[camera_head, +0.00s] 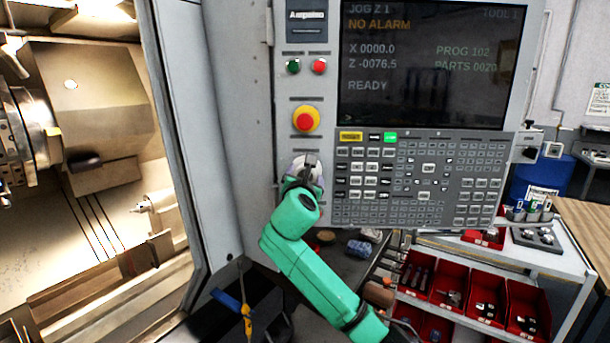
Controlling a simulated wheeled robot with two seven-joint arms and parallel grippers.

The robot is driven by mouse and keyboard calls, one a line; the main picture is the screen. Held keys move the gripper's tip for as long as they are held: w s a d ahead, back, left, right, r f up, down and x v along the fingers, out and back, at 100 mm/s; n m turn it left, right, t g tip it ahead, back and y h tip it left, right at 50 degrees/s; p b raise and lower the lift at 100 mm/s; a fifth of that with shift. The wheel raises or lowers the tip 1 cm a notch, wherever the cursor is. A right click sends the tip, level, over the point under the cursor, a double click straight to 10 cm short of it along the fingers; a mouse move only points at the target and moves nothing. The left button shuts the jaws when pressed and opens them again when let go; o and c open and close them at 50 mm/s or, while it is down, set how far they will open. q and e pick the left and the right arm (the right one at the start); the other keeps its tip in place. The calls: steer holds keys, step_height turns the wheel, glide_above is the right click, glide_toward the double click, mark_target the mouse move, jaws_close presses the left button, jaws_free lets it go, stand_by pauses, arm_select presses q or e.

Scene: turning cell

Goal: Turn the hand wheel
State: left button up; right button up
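The hand wheel (318,172) is a pale, round knob on the grey control panel, below the red emergency stop button, left of the keypad. My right gripper (304,162) is at the wheel and covers most of it. The green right arm reaches up to it from the lower right. The dark fingers are small and overlap the wheel, so I cannot tell whether they are closed on it. The screen (422,65) above the keypad reads JOG Z 1, NO ALARM, X 0000.0, Z -0076.5 and READY. My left gripper is out of view.
The red emergency stop button (306,119) sits just above my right gripper. The lathe's lit chamber (105,215) is open at the left. A trolley (548,262) with red bins (490,297) stands at the lower right. A blue barrel (541,178) stands behind it.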

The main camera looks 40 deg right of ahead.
steer(key=m, duration=0.5)
steer(key=shift+f, duration=0.1)
steer(key=m+b, duration=0.1)
steer(key=m, duration=0.4)
steer(key=shift+f+m+b, duration=0.1)
steer(key=shift+m+b, duration=0.3)
steer(key=m+b, duration=0.2)
steer(key=m, duration=0.4)
steer(key=shift+f, duration=0.1)
steer(key=m+b, duration=0.2)
steer(key=m, duration=0.3)
steer(key=shift+m, duration=0.3)
steer(key=o, duration=1.1)
